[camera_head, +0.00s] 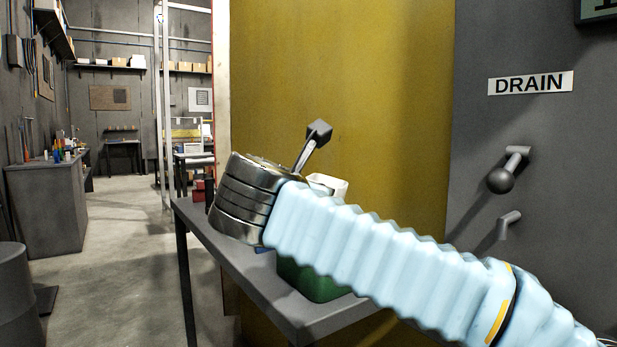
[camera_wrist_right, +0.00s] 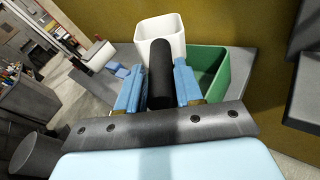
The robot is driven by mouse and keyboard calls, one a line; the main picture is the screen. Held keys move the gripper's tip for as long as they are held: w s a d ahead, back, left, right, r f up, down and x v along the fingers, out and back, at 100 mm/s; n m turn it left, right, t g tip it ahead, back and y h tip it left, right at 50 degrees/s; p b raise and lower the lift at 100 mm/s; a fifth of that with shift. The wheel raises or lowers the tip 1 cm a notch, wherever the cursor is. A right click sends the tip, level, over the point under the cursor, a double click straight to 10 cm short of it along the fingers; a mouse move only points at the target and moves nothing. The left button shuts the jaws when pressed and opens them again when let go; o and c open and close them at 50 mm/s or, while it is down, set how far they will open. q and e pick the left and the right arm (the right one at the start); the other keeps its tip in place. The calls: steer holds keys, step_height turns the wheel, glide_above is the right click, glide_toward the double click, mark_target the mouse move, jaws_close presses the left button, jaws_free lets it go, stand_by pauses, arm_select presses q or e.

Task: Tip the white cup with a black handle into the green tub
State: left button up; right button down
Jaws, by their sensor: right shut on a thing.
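The white cup (camera_wrist_right: 160,38) has a black handle (camera_wrist_right: 160,75), which lies between the blue fingers of my right gripper (camera_wrist_right: 158,88). The gripper is shut on the handle. The cup looks roughly upright; I cannot see any contents. Its white rim also shows in the head view (camera_head: 328,184), just past my pale blue sleeved right arm, which hides the rest of the cup and the fingers. The green tub (camera_wrist_right: 235,72) is open and stands right of the cup in the wrist view. In the head view the tub (camera_head: 308,283) is partly hidden below my arm. My left gripper is out of view.
The tub stands on a narrow grey table (camera_head: 300,317) against a yellow panel (camera_head: 340,70). A grey panel with a DRAIN sign (camera_head: 531,83) and a ball-ended lever (camera_head: 502,180) is at right. A small red item (camera_head: 198,190) shows beyond my wrist. Open floor lies left.

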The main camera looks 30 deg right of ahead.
steer(key=shift+r+n+p, duration=0.35)
steer(key=shift+n+p, duration=0.25)
steer(key=shift+p, duration=0.2)
steer(key=shift+n+g+b, duration=0.4)
steer(key=shift+n, duration=0.1)
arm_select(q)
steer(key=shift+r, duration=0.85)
arm_select(e)
steer(key=shift+r, duration=2.2)
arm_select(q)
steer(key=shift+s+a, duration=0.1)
